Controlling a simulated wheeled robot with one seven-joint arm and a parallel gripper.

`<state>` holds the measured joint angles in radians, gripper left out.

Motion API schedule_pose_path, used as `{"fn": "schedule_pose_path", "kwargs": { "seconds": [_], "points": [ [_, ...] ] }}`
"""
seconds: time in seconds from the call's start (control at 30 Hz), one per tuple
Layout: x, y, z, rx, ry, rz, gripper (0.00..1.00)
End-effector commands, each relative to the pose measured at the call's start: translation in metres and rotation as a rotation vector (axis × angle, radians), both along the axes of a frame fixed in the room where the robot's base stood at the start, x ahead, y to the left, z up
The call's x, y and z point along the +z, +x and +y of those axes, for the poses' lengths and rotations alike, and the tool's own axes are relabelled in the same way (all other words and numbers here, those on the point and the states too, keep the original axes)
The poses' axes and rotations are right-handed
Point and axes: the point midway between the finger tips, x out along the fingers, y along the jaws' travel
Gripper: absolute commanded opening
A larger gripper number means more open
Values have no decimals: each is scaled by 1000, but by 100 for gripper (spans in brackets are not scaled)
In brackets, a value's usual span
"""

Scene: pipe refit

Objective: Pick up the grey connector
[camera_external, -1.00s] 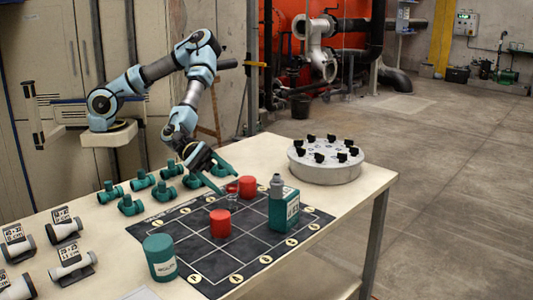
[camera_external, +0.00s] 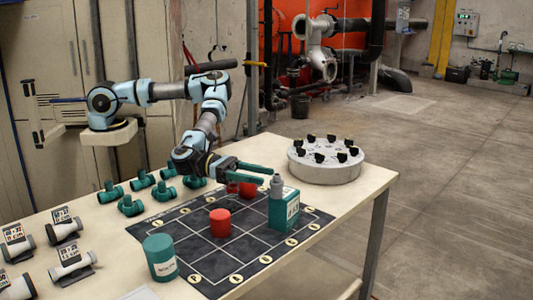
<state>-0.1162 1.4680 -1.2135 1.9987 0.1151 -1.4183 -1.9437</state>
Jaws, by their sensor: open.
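My gripper (camera_external: 268,175) is open and empty over the far part of the dark grid mat (camera_external: 190,232). Its teal fingers point right. A teal container (camera_external: 284,212) with a white label and a grey upright top (camera_external: 277,188) stands on the mat, just below and right of the fingertips. I cannot tell whether they touch. Several grey-white pipe pieces with dark ends, such as this one (camera_external: 70,262), lie at the left by label cards. I cannot tell which grey piece is the connector.
A red cylinder (camera_external: 220,223) stands mid-mat; another (camera_external: 247,190) is partly hidden under my gripper. Several green T-fittings (camera_external: 131,205) lie behind the mat. A teal can (camera_external: 159,257) stands at the front. A round grey-white stand (camera_external: 324,166) with black clips is at the right.

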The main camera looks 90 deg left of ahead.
Motion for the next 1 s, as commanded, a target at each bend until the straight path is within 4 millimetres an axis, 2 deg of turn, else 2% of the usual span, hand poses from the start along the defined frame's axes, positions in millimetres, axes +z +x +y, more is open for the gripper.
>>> {"fn": "schedule_pose_path", "kwargs": {
  "seconds": [0.1,0.37,0.5,0.63,0.93,1.0],
  "points": [
    [1,16,-7,2,0,1,59],
    [2,35,-15,1,2,0,59],
    [2,56,-20,2,3,0,59],
    [-1,68,-27,0,1,0,59],
    [-4,73,-30,-1,1,0,59],
    [-3,73,-30,-1,1,0,53]
  ]
}}
